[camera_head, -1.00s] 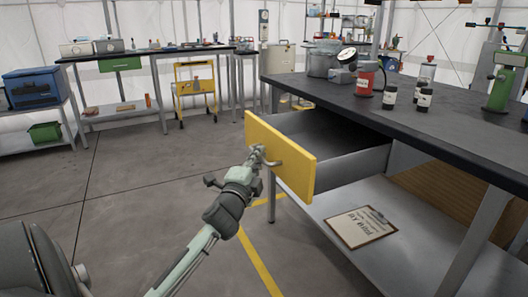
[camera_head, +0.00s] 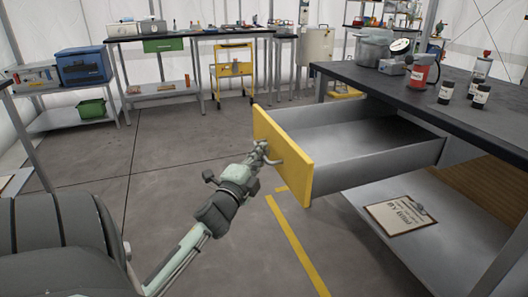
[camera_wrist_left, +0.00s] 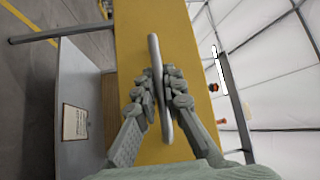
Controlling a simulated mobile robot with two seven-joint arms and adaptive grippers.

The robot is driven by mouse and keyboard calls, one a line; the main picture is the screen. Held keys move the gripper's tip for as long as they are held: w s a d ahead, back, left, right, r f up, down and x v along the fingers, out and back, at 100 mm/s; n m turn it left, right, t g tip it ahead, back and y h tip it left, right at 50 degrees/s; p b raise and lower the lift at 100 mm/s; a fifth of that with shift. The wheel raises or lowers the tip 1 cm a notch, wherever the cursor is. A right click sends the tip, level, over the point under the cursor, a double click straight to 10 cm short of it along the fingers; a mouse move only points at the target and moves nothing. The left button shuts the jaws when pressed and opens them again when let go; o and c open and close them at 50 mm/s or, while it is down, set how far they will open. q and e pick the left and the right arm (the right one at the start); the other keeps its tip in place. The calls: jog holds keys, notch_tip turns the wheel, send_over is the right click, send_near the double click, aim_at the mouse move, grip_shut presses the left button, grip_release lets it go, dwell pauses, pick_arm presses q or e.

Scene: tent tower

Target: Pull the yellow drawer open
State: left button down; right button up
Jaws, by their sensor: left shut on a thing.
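The yellow drawer (camera_head: 283,160) stands well out from under the dark-topped workbench (camera_head: 440,95). Its grey inside is visible and looks empty. My left gripper (camera_head: 262,153) is at the drawer's front, shut on its metal bar handle. In the left wrist view the handle (camera_wrist_left: 158,60) runs between the two fingers of my left gripper (camera_wrist_left: 160,92), in front of the yellow panel (camera_wrist_left: 180,30). My right gripper is in neither view.
A red container (camera_head: 421,74), dark bottles and a metal pot (camera_head: 373,48) stand on the workbench. A clipboard (camera_head: 400,215) lies on its lower shelf. A yellow cart (camera_head: 234,68) stands farther back. The floor left of the drawer is clear.

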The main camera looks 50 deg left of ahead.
pick_arm(q)
jog(key=c, duration=1.6)
grip_release()
jog(key=v, duration=1.2)
